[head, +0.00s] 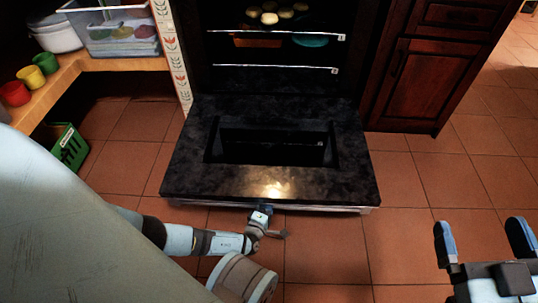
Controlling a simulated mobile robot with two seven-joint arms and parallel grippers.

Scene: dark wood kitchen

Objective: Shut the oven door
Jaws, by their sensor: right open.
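The oven door (190,163) is open and lies folded down, about level, in front of the dark oven. It is black and marbled, with a sunken window panel and a pale front edge. My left gripper (263,211) is at the middle of the door's front edge, seen small and partly hidden; I cannot tell whether it touches the door or how its fingers stand. My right gripper (487,238) is at the lower right, its two blue-grey fingers apart and empty, well clear of the door.
Inside the oven are racks (277,68) with several round pale items and a teal dish (310,41). A dark wood cabinet (418,80) stands to the right. A wooden shelf at left holds cups and a clear bin (110,32); a green crate (67,146) is below. Tiled floor at right is clear.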

